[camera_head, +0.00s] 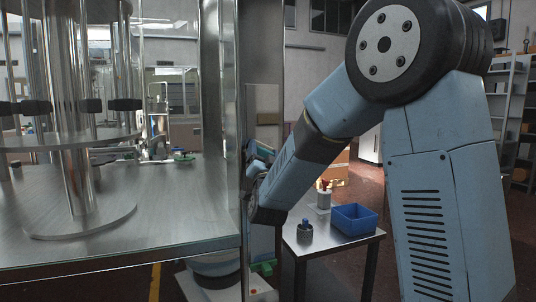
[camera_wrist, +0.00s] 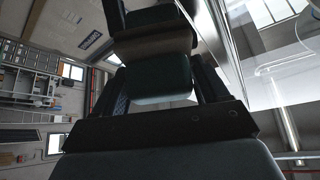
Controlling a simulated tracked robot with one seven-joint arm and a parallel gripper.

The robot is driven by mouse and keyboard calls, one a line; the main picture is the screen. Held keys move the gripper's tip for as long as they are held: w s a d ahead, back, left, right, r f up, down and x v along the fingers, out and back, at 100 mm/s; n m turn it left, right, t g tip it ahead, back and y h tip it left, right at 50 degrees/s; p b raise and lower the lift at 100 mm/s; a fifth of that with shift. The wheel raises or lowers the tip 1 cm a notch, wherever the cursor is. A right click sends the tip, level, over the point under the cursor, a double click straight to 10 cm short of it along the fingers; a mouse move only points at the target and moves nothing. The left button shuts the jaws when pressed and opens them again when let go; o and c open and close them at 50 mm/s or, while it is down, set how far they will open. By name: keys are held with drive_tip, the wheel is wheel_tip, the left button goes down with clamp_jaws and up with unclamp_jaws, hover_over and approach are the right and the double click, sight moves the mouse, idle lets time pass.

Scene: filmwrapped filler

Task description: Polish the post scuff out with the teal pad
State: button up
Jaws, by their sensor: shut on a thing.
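The steel post (camera_head: 221,95) stands upright at the corner of the machine in the head view. A metal edge, likely the same post (camera_wrist: 222,48), runs down the right of the wrist view. My gripper (camera_head: 257,163) is beside the post's right side, partly hidden and small in the head view. In the wrist view my gripper (camera_wrist: 155,55) is shut on the dark teal pad (camera_wrist: 161,80), which sits between the two fingers with a brownish band across it. I cannot tell whether the pad touches the post. No scuff can be made out.
A small table (camera_head: 354,243) to the right of the post holds a blue bin (camera_head: 355,220), a dark pot (camera_head: 304,233) and a white bottle with a red top (camera_head: 323,196). The steel machine deck (camera_head: 165,225) fills the left, with columns standing on it.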

sight(277, 143)
drive_tip(key=shift+s+a, duration=0.2)
drive_tip(key=shift+a, duration=0.4)
drive_tip(key=shift+s+a, duration=0.15)
drive_tip(key=shift+a, duration=0.45)
drive_tip(key=shift+r, duration=0.1)
drive_tip(key=shift+w, duration=0.1)
drive_tip(key=shift+c, duration=0.3)
drive_tip(key=shift+d, duration=0.2)
drive_tip(key=shift+w+d, duration=0.3)
drive_tip(key=shift+d, duration=0.8)
drive_tip(key=shift+w+d, duration=0.35)
drive_tip(key=shift+d, duration=0.7)
drive_tip(key=shift+w+d, duration=0.3)
drive_tip(key=shift+d, duration=0.8)
drive_tip(key=shift+s+a, duration=0.3)
drive_tip(key=shift+a, duration=0.85)
drive_tip(key=shift+s+a, duration=0.35)
drive_tip(key=shift+a, duration=0.8)
drive_tip(key=shift+s+a, duration=0.3)
drive_tip(key=shift+a, duration=0.85)
drive_tip(key=shift+s, duration=0.1)
